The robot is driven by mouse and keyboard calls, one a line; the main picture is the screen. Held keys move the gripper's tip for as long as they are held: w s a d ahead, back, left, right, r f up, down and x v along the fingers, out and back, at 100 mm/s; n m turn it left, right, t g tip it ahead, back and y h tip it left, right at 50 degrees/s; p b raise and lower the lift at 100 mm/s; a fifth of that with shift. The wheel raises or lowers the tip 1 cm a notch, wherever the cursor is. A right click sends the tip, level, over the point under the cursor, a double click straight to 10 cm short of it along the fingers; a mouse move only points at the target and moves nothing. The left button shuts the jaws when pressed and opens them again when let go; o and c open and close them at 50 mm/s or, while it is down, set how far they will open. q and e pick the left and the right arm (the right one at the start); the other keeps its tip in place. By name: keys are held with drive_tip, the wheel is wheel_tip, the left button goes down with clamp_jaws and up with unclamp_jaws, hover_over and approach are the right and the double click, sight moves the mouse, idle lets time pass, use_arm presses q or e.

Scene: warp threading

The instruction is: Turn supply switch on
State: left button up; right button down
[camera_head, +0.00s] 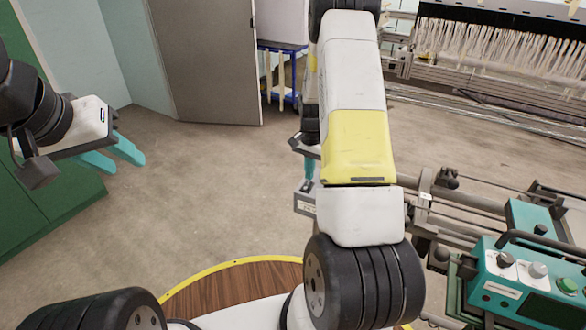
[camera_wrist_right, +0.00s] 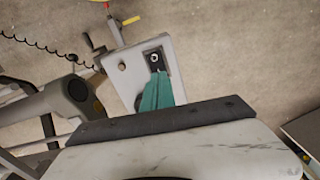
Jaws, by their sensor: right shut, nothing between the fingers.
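The supply switch (camera_wrist_right: 155,60) is a small black switch with a pale round part, on the face of a light grey box (camera_wrist_right: 125,82) in the right wrist view. My right gripper (camera_wrist_right: 158,76) is shut and empty, its teal fingertips right at the lower edge of the switch; I cannot tell whether they touch it. In the head view the grey box (camera_head: 305,207) shows beside my right arm, with the right gripper (camera_head: 309,180) just above it, partly hidden by the arm. My left gripper (camera_head: 128,166) is open and empty at the far left, over the floor.
A teal control panel (camera_head: 520,275) with knobs and a green button stands at the lower right, beside metal rails (camera_head: 470,205). A yellow lever (camera_wrist_right: 131,20) and a coiled black cable (camera_wrist_right: 40,45) are near the box. A green cabinet (camera_head: 50,205) is at left. Floor between is clear.

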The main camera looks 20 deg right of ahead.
sight(309, 182)
drive_tip(key=shift+f, duration=0.95)
idle(0.6)
drive_tip(key=shift+r, duration=3.55)
